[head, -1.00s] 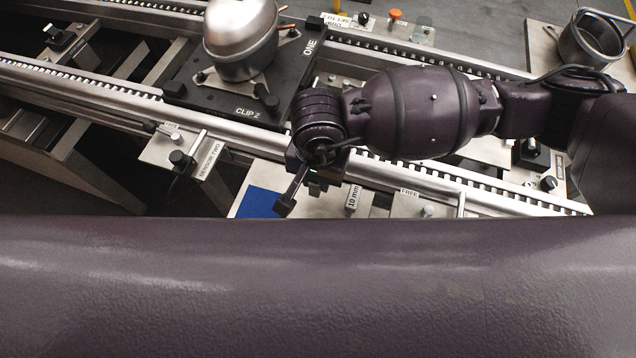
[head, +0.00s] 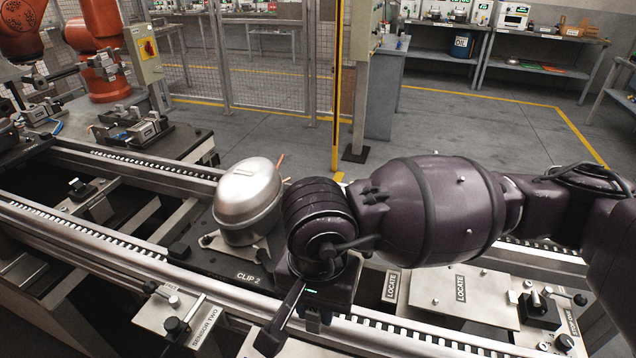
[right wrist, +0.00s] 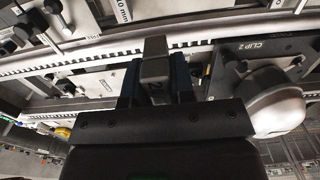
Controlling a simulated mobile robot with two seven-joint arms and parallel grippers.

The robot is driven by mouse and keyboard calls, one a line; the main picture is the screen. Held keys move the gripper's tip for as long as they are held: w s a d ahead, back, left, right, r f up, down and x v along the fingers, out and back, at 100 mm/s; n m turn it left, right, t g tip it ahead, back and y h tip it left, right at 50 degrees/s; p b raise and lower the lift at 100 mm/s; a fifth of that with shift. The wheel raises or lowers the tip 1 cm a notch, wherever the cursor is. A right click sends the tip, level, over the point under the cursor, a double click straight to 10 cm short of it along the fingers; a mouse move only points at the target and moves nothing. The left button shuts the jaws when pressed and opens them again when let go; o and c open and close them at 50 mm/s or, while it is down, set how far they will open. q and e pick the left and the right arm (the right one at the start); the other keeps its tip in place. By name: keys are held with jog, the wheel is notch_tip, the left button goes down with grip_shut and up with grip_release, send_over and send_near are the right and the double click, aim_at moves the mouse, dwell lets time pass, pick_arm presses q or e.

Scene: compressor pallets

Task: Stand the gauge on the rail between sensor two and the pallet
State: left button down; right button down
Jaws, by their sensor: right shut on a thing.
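My right gripper (head: 285,330) hangs over the front rail (head: 105,232), to the right of sensor two. I cannot make out the gauge in the head view. Sensor two (head: 177,322) is a labelled bracket at the front rail. The pallet (head: 215,262) is a black plate marked CLIP 2, which also shows in the right wrist view (right wrist: 262,46). My left gripper is out of view.
A silver compressor (head: 247,203) stands on the pallet, close left of my right wrist. Plates marked LOCATE (head: 465,292) lie to the right. Orange robot arms (head: 100,50) and a mesh fence (head: 265,50) stand behind the line.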

jog(key=shift+a+n, duration=0.1)
jog(key=shift+n, duration=0.7)
jog(key=shift+w+a+r+n, duration=0.1)
jog(key=shift+w+n, duration=0.15)
jog(key=shift+n, duration=0.45)
jog(key=w+d+f, duration=0.2)
jog(key=w+d, duration=0.2)
jog(key=d, duration=0.6)
jog(key=w+d+f, duration=0.2)
jog(key=w+d, duration=0.3)
jog(key=d, duration=0.6)
jog(key=shift+w+d+f, duration=0.15)
jog(key=shift+w+f, duration=0.15)
jog(key=shift+f, duration=0.1)
